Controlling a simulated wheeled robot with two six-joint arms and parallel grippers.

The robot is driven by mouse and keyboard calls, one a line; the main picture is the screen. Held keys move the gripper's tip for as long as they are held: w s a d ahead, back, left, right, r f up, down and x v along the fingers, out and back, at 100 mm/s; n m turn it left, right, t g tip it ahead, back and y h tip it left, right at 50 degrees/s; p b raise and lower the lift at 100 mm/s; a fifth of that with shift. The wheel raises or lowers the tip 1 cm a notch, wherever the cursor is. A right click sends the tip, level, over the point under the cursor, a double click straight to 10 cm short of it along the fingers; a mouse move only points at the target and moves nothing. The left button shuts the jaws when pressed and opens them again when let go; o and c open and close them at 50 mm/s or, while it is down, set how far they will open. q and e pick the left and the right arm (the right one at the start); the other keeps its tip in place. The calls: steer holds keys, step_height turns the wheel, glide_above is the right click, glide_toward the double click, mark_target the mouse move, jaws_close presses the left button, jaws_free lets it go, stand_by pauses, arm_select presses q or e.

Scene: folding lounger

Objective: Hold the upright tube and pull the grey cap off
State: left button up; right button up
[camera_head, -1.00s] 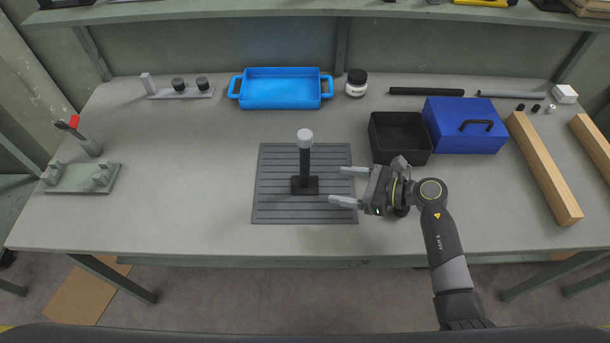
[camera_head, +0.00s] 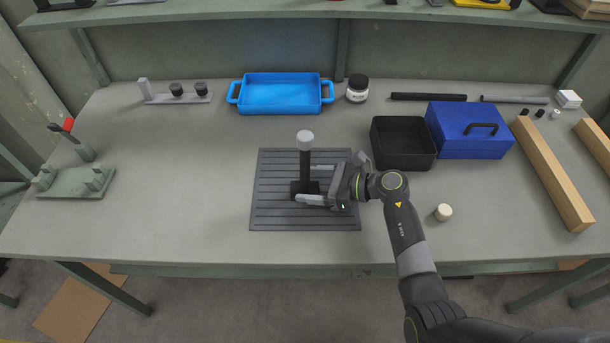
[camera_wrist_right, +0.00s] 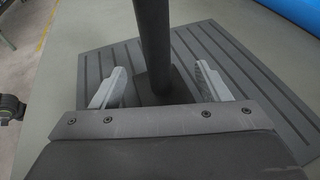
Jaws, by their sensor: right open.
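The upright black tube (camera_head: 305,166) stands in a small dark base on the ribbed dark mat (camera_head: 275,214). The grey cap (camera_head: 305,139) sits on the tube's top. My right gripper (camera_head: 312,184) is open near the foot of the tube, its two fingers reaching toward it from the right. In the right wrist view the tube (camera_wrist_right: 152,40) rises beyond and between the open fingertips (camera_wrist_right: 158,80), with nothing gripped; the cap is out of that view. My left gripper is not in view.
A black open bin (camera_head: 403,160) and a blue box (camera_head: 470,130) stand right of the mat. A pale round piece (camera_head: 443,212) lies right of my arm. A blue tray (camera_head: 281,94) is behind.

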steer(key=shift+w+a+f, duration=0.1)
steer(key=shift+a, duration=0.35)
steer(key=c, duration=1.3)
steer(key=shift+o, duration=0.4)
jaws_close()
steer(key=shift+d+f+b, duration=0.1)
steer(key=shift+f+b, duration=0.2)
steer(key=shift+b, duration=0.05)
stand_by(0.4)
